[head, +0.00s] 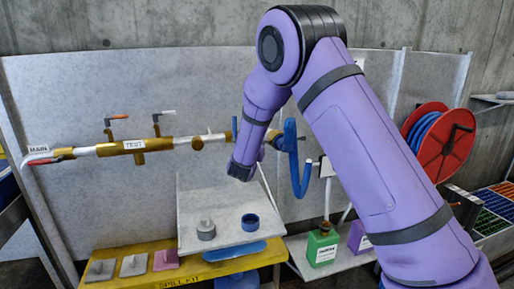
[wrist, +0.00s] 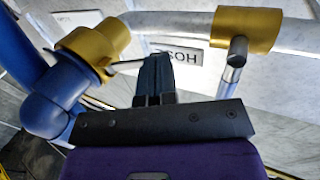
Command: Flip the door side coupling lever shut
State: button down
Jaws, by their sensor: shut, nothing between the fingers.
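A brass coupling (wrist: 92,44) joins the blue hose elbow (wrist: 50,105) to a pale pipe (wrist: 170,20) at the upper left of the wrist view. A thin silver lever (wrist: 128,63) sticks out from the coupling toward my gripper (wrist: 153,62). The black fingers are together and empty, with their tips beside the lever's end; I cannot tell whether they touch. The blue hose (head: 290,150) hangs just right of my forearm.
A brass valve (wrist: 245,28) with a silver handle (wrist: 233,65) sits right of the fingers. The pipe with the TEST valve (head: 134,145) runs left along the grey panel. Below are a tilted white board (head: 215,195) and a yellow bench (head: 230,264). A red hose reel (head: 445,145) stands right.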

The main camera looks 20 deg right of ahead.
jog(key=shift+w+d+m+h, duration=0.15)
jog(key=shift+w+h, duration=0.1)
jog(key=shift+w, duration=0.45)
jog(key=shift+w+d+m+h, duration=0.15)
jog(key=shift+w+h, duration=0.1)
jog(key=shift+w, duration=0.45)
jog(key=shift+w+d, duration=0.3)
jog(key=shift+w, duration=0.2)
jog(key=v, duration=1)
jog(key=shift+s+a+r, duration=0.2)
jog(key=shift+s+a, duration=0.05)
jog(key=shift+s, duration=0.05)
jog(key=shift+r, duration=0.1)
